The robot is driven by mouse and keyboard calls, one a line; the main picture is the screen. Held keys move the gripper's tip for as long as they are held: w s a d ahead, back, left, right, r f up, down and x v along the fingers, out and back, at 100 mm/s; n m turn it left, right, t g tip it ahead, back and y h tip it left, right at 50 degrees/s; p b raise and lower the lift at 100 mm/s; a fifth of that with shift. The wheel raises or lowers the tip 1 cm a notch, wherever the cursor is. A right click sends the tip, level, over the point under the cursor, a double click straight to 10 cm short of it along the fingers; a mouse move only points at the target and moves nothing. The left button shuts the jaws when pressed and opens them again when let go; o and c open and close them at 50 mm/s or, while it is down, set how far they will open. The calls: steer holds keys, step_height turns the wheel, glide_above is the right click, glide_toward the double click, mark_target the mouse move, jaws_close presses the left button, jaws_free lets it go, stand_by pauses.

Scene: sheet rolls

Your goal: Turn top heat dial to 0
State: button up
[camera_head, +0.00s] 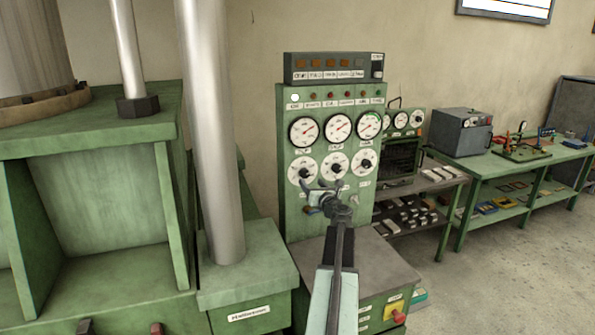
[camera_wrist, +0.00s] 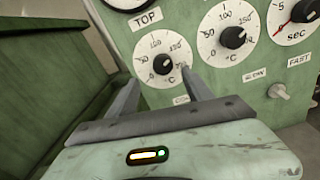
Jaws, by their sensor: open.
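The left heat dial (camera_wrist: 163,64), a black knob on a white scale marked in °C, sits below the TOP label in the wrist view. In the head view it is the left dial of the lower row (camera_head: 302,171) on the green panel. My gripper (camera_wrist: 160,75) is open and empty. Its two fingers point at the panel, one on each side of the knob's lower part in the picture. I cannot tell whether they touch it. In the head view my gripper (camera_head: 321,197) is in front of the panel, just below this dial. The knob's exact setting is too small to read.
A second °C dial (camera_wrist: 233,38) and a seconds dial (camera_wrist: 303,12) are to the right. A small toggle (camera_wrist: 278,91) is below them. Round gauges (camera_head: 338,128) are above the dials. A green bench (camera_head: 480,163) stands at the right.

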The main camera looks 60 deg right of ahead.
mark_target(306, 174)
steer(key=shift+s+d, duration=0.15)
steer(key=shift+d, duration=0.05)
steer(key=x, duration=0.7)
steer(key=shift+w+d, duration=0.2)
steer(key=shift+d, duration=0.05)
steer(key=shift+a, duration=0.1)
